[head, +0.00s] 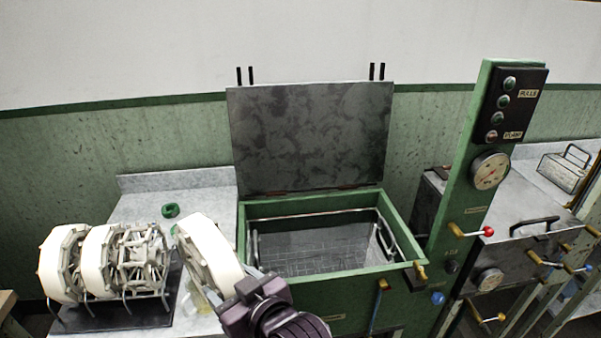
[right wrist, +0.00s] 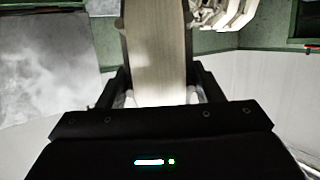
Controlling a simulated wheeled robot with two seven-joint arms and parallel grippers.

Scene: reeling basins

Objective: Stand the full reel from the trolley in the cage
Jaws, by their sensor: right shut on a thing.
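My right gripper (head: 250,284) is shut on a full reel (head: 207,248), wound with a cream-white band on a pale spoked frame. The reel is tilted, just left of the green basin and right of the other reels. In the right wrist view the reel's band (right wrist: 158,50) runs between the two fingers. The wire cage (head: 320,262) sits inside the open basin (head: 310,302); its visible floor looks empty. The gripper hides part of the held reel's lower edge. My left gripper is not in view.
Two full reels (head: 98,262) and an empty spoked reel (head: 142,258) stand on a dark rack (head: 118,318) at left. The basin's lid (head: 310,138) is raised behind it. A green control post (head: 462,210) with red-knobbed lever (head: 488,231) stands right of the basin. A green ring (head: 171,210) lies on the counter.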

